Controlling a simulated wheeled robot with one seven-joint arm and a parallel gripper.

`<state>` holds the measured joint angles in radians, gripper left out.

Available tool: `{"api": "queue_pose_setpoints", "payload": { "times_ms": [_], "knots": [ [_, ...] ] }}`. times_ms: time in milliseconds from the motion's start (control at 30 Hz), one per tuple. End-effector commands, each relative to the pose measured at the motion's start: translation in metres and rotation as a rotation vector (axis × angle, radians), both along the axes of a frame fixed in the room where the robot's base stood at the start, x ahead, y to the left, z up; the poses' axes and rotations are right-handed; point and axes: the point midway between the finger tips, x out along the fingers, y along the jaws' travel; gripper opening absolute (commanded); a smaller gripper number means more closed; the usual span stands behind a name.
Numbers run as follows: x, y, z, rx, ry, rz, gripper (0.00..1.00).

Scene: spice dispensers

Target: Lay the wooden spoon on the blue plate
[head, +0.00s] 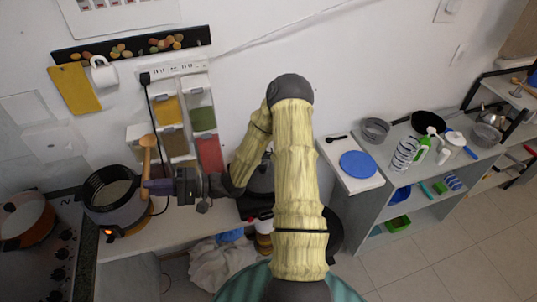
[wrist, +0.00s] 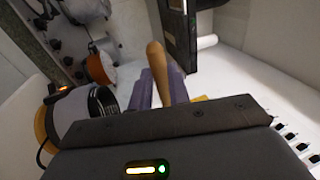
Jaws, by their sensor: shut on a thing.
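The wooden spoon (head: 147,158) is upright at the left in the head view, beside the cooker pot. My gripper (head: 152,187) is shut on it, with the spoon's rounded end pointing up. In the wrist view the spoon (wrist: 158,66) stands between the purple fingers of my gripper (wrist: 160,88). Its lower part is hidden there by the gripper body. The blue plate (head: 357,164) lies flat and empty on a white-topped stand, well to the right of my gripper. The plate is not in the wrist view.
A dark cooker pot (head: 113,193) is just left of my gripper, and it also shows in the wrist view (wrist: 84,114). Spice dispensers (head: 202,118) hang on the wall behind. A black spoon (head: 336,139) lies near the plate. A grey bowl (head: 376,130) stands on the shelf to the right.

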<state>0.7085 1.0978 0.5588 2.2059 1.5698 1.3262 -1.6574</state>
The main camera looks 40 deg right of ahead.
Motion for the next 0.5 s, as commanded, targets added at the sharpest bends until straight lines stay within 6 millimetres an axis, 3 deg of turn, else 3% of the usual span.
{"api": "queue_pose_setpoints", "payload": {
  "times_ms": [33,200,500],
  "knots": [
    [0.006,-0.006,-0.019,0.005,0.009,-0.081,0.00],
    [0.027,-0.029,-0.069,0.008,0.014,-0.382,0.00],
    [0.045,-0.064,-0.150,0.006,0.011,-0.791,0.00]
  ]
}}
